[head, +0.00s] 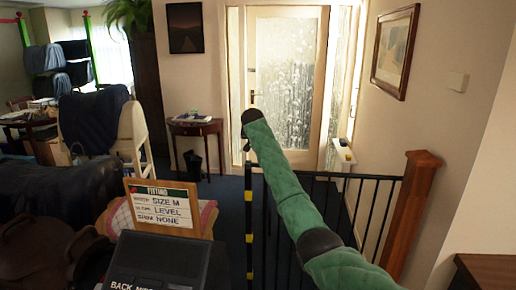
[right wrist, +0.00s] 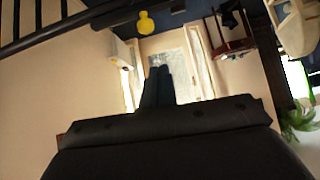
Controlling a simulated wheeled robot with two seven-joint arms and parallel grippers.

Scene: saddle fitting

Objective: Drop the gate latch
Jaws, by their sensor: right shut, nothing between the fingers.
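The gate (head: 325,215) is a run of black metal bars right of centre in the head view. A yellow-and-black striped post (head: 249,225) stands at its left end. I cannot make out the latch itself; my forearm and wrist cover part of the gate's top. My right arm, in a green quilted sleeve, reaches over the gate, and my right gripper (head: 246,149) is small and dark near the top of the striped post. In the right wrist view its fingers (right wrist: 158,86) are together and hold nothing. I cannot tell whether it touches the post. My left gripper is out of view.
A wooden newel post (head: 410,210) stands at the gate's right. A glazed door (head: 288,75) is behind it, with a small table (head: 196,130) and a bin (head: 193,164) to the left. A fitting sign (head: 162,207) stands in the left foreground. A yellow round object (right wrist: 146,22) shows in the wrist view.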

